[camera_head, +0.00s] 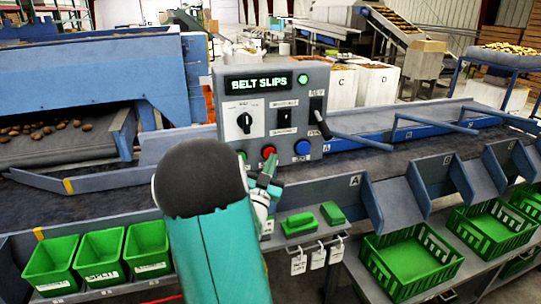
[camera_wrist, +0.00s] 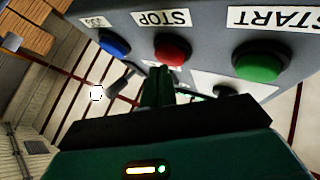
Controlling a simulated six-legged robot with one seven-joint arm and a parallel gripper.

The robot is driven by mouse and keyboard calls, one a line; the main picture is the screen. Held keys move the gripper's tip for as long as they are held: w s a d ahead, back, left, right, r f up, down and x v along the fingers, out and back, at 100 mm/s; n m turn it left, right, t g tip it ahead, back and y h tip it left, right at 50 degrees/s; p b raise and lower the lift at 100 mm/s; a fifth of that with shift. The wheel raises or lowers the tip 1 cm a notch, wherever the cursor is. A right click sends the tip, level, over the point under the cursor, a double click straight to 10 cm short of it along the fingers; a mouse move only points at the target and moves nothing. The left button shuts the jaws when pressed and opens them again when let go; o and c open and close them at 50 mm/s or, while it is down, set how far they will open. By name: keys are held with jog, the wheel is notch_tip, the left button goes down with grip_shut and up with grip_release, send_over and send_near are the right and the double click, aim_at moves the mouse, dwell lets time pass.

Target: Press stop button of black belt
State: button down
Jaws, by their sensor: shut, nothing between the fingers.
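The grey control box (camera_head: 225,100) reads "BELT SLIPS" on its display. The red button (camera_head: 268,152) is low on its face, between a green button (camera_head: 242,156) and a blue button (camera_head: 302,147). In the wrist view the red button (camera_wrist: 172,52) is labelled STOP and the green button (camera_wrist: 258,62) START. My gripper (camera_head: 267,174) is shut and empty, just below the red button. In the wrist view its fingertips (camera_wrist: 160,76) point at the red button; whether they touch it I cannot tell. The black belt (camera_head: 400,163) runs behind the box.
The box also carries a rotary knob (camera_head: 245,122) and a lever (camera_head: 321,124). Green crates (camera_head: 410,262) and green bins (camera_head: 100,258) stand below on either side. A small shelf with green items (camera_head: 332,213) is right of my arm. Potatoes lie on the left conveyor (camera_head: 112,133).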

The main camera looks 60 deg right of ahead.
jog(key=shift+w+d, duration=0.3)
dwell(0.5)
dwell(0.4)
jog(key=shift+s+a, duration=0.65)
jog(key=shift+s+a, duration=0.1)
jog(key=s+a, duration=0.3)
jog(key=shift+s+a, duration=0.15)
jog(key=shift+a, duration=0.05)
dwell(0.7)
